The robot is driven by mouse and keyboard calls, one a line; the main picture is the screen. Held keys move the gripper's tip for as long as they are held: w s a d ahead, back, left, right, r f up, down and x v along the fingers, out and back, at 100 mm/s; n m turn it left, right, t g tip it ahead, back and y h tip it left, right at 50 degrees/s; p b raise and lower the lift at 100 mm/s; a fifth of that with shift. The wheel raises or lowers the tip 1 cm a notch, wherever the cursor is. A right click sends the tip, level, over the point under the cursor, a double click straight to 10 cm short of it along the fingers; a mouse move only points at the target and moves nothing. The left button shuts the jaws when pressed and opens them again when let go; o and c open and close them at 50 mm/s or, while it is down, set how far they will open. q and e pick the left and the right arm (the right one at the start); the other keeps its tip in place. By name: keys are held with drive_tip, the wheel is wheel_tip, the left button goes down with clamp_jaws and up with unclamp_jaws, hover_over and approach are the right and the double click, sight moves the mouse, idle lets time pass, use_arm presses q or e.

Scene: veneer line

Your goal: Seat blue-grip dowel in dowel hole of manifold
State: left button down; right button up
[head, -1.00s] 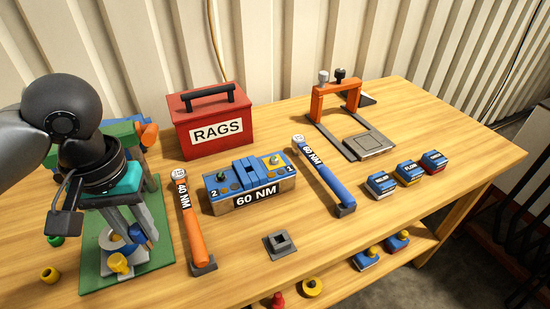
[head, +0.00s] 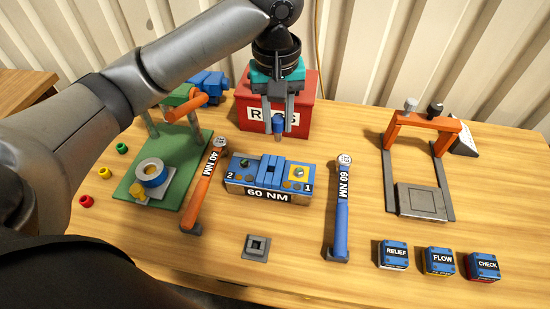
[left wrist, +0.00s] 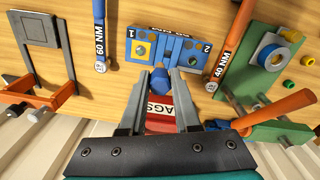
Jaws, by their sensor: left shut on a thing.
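The blue-grip dowel (head: 278,126) hangs upright between the fingers of my left gripper (head: 278,116), its grey pin pointing down. In the left wrist view its blue grip (left wrist: 160,80) shows between the two fingers. The manifold (head: 240,186) is a blue-topped block on the table with ends marked 1 and 2 and a "60 NM" label. The gripper and dowel are above and behind the manifold, apart from it, in front of the red rags box. A yellow patch lies at end 1 and a green piece at end 2. I cannot tell which opening is the dowel hole. My right gripper is not in view.
The red rags box (head: 306,112) stands behind the manifold. An orange wrench (head: 205,189) lies left of it, a blue wrench (head: 342,212) right. A green board (head: 134,190) with a fixture is at left, an orange frame (head: 422,128) at right. A grey socket block (head: 256,247) sits in front.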

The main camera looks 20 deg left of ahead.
use_arm(q)
wheel_tip(320, 180, up, 4)
drive_tip(key=w+a+n+p, duration=0.2)
drive_tip(key=n+p, duration=0.1)
drive_tip(key=p, duration=0.1)
drive_tip(key=n+b, duration=0.1)
drive_tip(key=b, duration=0.1)
approach(270, 161)
drive_tip(key=f, duration=0.2)
drive_tip(key=s+f, duration=0.1)
drive_tip(key=f, duration=0.1)
drive_tip(key=d+f, duration=0.1)
drive_tip(key=f, duration=0.1)
drive_tip(key=shift+s+d+f, duration=0.1)
drive_tip(key=shift+s+f, duration=0.2)
drive_tip(key=shift+s, duration=0.05)
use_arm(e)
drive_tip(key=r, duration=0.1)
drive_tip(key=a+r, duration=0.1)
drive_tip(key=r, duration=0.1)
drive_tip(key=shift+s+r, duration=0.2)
use_arm(q)
drive_tip(key=c, duration=0.6)
unclamp_jaws()
drive_tip(key=shift+f, duration=0.1)
wheel_tip(270, 161, up, 12)
drive_tip(key=shift+r+p, duration=0.2)
drive_tip(key=shift+p, duration=0.65)
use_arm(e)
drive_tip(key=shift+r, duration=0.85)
